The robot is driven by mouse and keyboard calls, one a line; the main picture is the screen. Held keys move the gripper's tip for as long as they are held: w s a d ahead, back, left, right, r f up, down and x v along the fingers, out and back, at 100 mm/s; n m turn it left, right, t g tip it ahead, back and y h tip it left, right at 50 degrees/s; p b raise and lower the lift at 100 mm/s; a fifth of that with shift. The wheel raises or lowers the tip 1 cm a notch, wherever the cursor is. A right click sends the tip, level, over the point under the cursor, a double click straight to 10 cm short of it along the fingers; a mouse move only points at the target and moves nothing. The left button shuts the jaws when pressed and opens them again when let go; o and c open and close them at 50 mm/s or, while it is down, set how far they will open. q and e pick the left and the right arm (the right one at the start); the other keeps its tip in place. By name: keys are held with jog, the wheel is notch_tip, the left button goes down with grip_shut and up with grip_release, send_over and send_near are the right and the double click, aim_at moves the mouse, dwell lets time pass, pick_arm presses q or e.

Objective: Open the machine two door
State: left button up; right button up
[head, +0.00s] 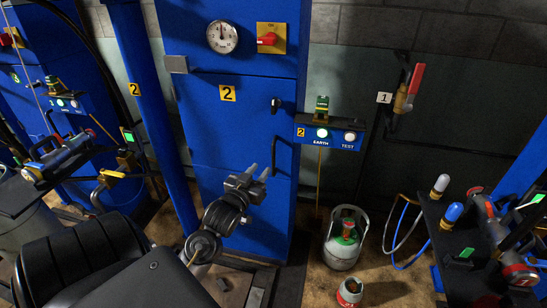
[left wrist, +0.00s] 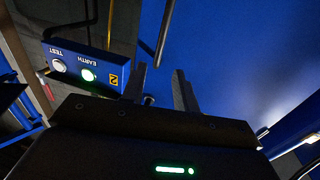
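The blue machine two cabinet (head: 200,125) has a yellow "2" label and a closed door. A long black vertical handle (head: 274,160) is on the door's right side, with a small black latch (head: 276,105) above it. My left gripper (head: 257,174) is open, in front of the door and just left of the handle's lower part in the head view. In the left wrist view its two fingers (left wrist: 160,88) stand apart with nothing held. A dark bar, apparently the handle (left wrist: 164,38), shows beyond the fingertips. I cannot tell contact. My right gripper is not in view.
A blue EARTH/TEST box (head: 330,133) is right of the cabinet. A gas canister (head: 345,238) stands on the floor at the right. A dark bench (head: 437,215) with tools is further right. A blue post (head: 150,110) stands left of the cabinet.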

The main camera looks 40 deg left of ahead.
aim_at(273, 154)
pick_arm(q)
jog(key=x, duration=1)
jog(key=shift+w+f, duration=0.1)
jog(key=shift+w, duration=0.25)
jog(key=shift+c, duration=0.3)
grip_shut()
